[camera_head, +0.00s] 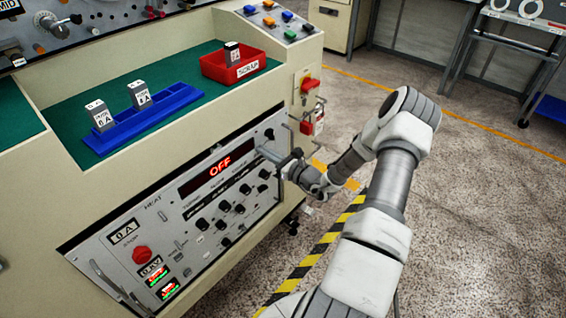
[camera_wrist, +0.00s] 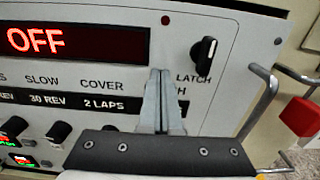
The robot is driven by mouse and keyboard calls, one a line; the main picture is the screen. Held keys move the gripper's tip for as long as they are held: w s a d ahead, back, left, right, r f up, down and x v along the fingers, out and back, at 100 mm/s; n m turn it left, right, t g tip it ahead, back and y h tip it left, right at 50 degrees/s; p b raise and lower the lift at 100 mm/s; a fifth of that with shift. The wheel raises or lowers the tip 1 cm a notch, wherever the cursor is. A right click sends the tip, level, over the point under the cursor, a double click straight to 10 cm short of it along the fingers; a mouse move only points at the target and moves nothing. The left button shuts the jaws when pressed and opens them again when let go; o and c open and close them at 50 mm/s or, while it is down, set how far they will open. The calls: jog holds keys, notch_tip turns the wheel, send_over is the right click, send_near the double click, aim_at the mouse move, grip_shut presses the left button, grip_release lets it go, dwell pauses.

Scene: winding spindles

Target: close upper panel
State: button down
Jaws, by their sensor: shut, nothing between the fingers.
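The grey control panel (camera_head: 215,205) with a red OFF display (camera_head: 219,167) is on the machine's front; a dark line runs along its top edge. I cannot tell whether it sits fully flush. In the wrist view the panel (camera_wrist: 110,65) fills most of the picture, with a black latch knob (camera_wrist: 205,57) at its upper right beside the printed word LATCH. My gripper (camera_head: 262,152) is at the panel's right end; in the wrist view its shut, empty fingers (camera_wrist: 165,72) point at the panel, left of and below the knob. Contact cannot be told.
A metal handle (camera_wrist: 262,95) and a red part (camera_wrist: 300,116) are at the right in the wrist view. Above the panel, a green worktop (camera_head: 75,130) carries a blue rack (camera_head: 145,122) and a red scrap bin (camera_head: 240,68). The floor at right is open.

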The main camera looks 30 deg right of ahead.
jog(key=x, duration=0.5)
jog(key=shift+w+r, duration=0.1)
jog(key=shift+w, duration=0.15)
jog(key=shift+w+a+r, duration=0.1)
jog(key=shift+r, duration=0.05)
